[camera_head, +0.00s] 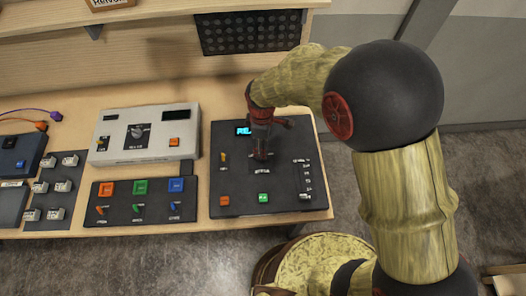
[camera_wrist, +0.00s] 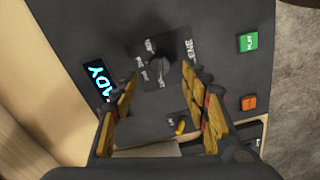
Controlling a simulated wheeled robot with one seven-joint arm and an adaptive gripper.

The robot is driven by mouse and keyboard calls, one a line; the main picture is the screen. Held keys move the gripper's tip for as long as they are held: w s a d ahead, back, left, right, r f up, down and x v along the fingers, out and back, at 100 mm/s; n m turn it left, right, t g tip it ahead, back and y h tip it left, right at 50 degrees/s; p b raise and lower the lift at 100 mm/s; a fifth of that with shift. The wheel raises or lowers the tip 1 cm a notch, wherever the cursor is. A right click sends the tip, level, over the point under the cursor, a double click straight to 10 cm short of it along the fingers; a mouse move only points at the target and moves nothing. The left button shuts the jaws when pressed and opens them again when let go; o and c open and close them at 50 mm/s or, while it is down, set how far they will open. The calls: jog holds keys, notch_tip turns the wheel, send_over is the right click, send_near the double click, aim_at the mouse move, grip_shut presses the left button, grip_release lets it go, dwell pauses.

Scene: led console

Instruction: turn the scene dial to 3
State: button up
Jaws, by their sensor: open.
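The scene dial (camera_wrist: 160,72) is a dark round knob on a black console (camera_head: 232,180). White marks surround it, too small and blurred to read, so its setting cannot be told. A white label (camera_wrist: 190,52), apparently "SCENE", is beside it in the wrist view. My gripper (camera_head: 262,156) is over the console's middle and hides most of the dial in the head view. In the wrist view my gripper (camera_wrist: 160,80) is open, its yellow-padded fingers on either side of the dial. Contact with the knob cannot be told.
The console carries a lit blue display (camera_head: 243,130), a yellow lever (camera_head: 223,157), an orange button (camera_head: 224,201), a green button (camera_head: 263,197) and a slider (camera_head: 304,180). A white box with a knob (camera_head: 143,140) and a button panel (camera_head: 143,202) stand left. A perforated panel (camera_head: 250,32) hangs behind.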

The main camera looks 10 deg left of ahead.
notch_tip(320, 180, down, 6)
jog(key=shift+r, duration=0.1)
jog(key=shift+c, duration=1.3)
jog(key=c, duration=0.7)
jog(key=shift+c, duration=0.9)
